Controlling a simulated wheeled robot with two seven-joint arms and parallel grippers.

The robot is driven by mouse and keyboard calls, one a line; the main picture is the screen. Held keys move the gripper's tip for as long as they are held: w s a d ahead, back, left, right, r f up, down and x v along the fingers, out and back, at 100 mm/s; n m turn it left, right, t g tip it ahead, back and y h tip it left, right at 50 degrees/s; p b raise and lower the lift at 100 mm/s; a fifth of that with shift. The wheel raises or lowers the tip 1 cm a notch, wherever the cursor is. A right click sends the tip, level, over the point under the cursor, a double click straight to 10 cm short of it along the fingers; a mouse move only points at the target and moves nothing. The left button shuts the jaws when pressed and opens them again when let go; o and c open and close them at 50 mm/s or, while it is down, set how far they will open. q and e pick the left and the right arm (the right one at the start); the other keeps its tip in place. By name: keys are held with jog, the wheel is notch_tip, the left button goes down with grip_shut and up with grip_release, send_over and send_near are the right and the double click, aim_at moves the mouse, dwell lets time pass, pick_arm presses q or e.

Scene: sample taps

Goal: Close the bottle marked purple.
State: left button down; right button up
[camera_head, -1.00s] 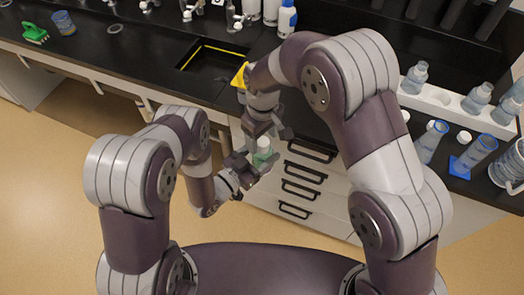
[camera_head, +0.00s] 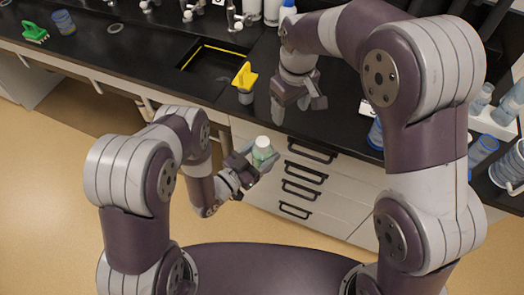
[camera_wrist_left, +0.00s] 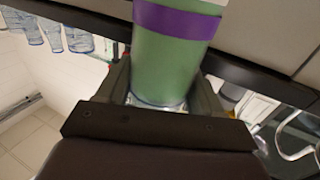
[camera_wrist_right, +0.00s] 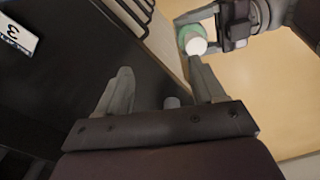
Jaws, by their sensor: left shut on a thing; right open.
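A green bottle (camera_head: 264,156) with a white cap (camera_head: 263,142) on its top is held above the floor in front of the drawers. My left gripper (camera_head: 258,163) is shut on it. The left wrist view shows the bottle's green body (camera_wrist_left: 165,65) between the fingers, with a purple band (camera_wrist_left: 177,20) around it; its top is out of that view. My right gripper (camera_head: 298,104) is open and empty, up and to the right of the bottle, near the bench's front edge. In the right wrist view the white cap (camera_wrist_right: 196,46) sits on the bottle, beyond the right finger.
A yellow-topped object (camera_head: 245,77) stands on the black bench (camera_head: 140,58) near the sink (camera_head: 212,66). A green brush (camera_head: 35,34) and a blue cup (camera_head: 64,22) are at the far left. Blue glassware (camera_head: 482,149) stands at the right. Drawers (camera_head: 300,180) are behind the bottle.

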pick_arm(q)
jog(key=shift+d, duration=0.2)
pick_arm(e)
jog(key=s+d+m, duration=0.4)
jog(key=s+d, duration=0.2)
jog(key=d, duration=0.6)
pick_arm(q)
jog(key=shift+s+d+r, duration=0.1)
jog(key=shift+s+r, duration=0.05)
jog(key=shift+a, duration=0.25)
jog(key=shift+d, duration=0.1)
pick_arm(e)
jog(key=s+d+f+m, duration=0.3)
jog(key=s+d+m, duration=0.1)
jog(key=s, duration=0.5)
jog(key=shift+s+d+f+t, duration=0.15)
jog(key=shift+d+f+t, duration=0.1)
jog(key=shift+t, duration=0.15)
pick_arm(q)
jog(key=shift+d, duration=0.1)
